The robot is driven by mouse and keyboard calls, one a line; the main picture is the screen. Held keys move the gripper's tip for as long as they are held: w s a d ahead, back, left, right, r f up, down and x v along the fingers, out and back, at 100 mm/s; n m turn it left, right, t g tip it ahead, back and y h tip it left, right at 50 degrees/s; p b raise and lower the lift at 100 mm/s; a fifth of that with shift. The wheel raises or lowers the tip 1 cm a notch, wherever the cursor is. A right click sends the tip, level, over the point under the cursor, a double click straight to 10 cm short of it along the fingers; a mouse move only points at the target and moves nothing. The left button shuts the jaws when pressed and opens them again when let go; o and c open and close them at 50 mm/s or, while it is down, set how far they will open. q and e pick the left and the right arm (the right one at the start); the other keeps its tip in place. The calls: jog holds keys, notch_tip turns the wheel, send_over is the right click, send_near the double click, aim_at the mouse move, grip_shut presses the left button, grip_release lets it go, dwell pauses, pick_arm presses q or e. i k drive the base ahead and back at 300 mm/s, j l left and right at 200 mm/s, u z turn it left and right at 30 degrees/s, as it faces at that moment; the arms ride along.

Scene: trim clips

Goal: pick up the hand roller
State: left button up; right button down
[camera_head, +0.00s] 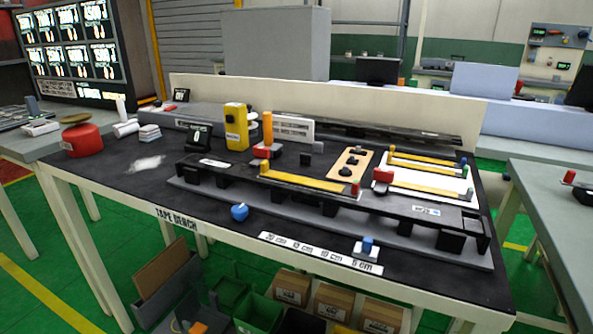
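No thing in view is clearly recognisable as the hand roller at this size. Small candidates lie on the black-topped tape bench (130,190). An upright orange cylinder (268,128) stands behind the long black fixture (330,200), just right of a yellow box-shaped device (236,128). A blue rounded piece (240,212) lies near the front edge, and a blue-topped white piece (366,248) sits by the printed length strip (320,252). Neither of my grippers is in view.
A red round container (82,140) and white rolls (126,128) occupy the bench's left end. A low back panel (380,100) closes the rear. Bins and cardboard boxes (333,301) sit underneath. The front left of the benchtop is mostly clear. Another table (555,215) stands right.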

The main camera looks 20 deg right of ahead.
aim_at(268, 142)
jog(key=z, duration=0.2)
jog(key=i+j+z, duration=0.25)
jog(key=z, duration=0.2)
jog(key=i+j+z, duration=0.15)
jog(key=j+z, duration=0.3)
